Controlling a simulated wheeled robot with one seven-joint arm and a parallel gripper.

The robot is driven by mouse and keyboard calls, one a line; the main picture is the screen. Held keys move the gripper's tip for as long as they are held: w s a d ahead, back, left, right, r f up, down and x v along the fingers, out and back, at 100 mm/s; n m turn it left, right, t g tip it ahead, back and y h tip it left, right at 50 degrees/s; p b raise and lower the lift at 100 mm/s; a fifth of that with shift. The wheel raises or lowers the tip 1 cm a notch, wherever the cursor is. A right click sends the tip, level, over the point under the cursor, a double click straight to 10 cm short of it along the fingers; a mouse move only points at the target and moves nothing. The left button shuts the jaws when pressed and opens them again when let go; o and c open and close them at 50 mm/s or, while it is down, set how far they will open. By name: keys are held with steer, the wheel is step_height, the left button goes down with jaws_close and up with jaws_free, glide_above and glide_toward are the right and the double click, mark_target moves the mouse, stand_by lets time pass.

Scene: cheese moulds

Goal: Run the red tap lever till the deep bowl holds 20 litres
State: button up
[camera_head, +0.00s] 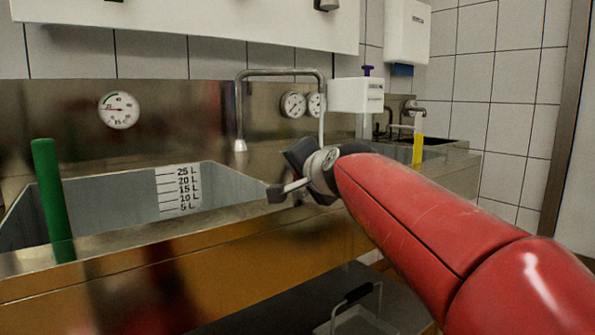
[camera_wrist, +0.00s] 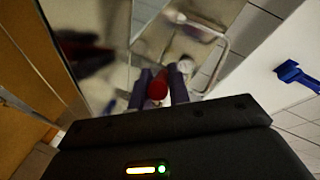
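The deep bowl (camera_head: 110,185) is a grey metal basin at the left, with a 5 L to 25 L scale (camera_head: 180,190) on its inner wall. No water surface shows; the bowl's bottom is hidden by the front rim. The bent metal spout (camera_head: 240,110) ends above the bowl's back right, and I see no stream from it. It also shows in the wrist view (camera_wrist: 215,38). My gripper (camera_head: 288,190) is by the tap, right of the scale. In the wrist view the red lever (camera_wrist: 157,87) shows between its two fingers; whether they press on it is unclear.
A green rod (camera_head: 52,200) leans in the bowl's left front. Round gauges (camera_head: 119,109) are on the back panel. A white box (camera_head: 356,95) and a yellow-filled cylinder (camera_head: 418,142) stand right of the spout. A dark surface with a handle (camera_head: 352,295) is below my arm.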

steer(key=o, duration=0.4)
steer(key=b+v, duration=0.1)
steer(key=v, duration=0.6)
steer(key=shift+s+d+r, duration=0.1)
steer(key=shift+s+d, duration=0.05)
steer(key=shift+s, duration=0.2)
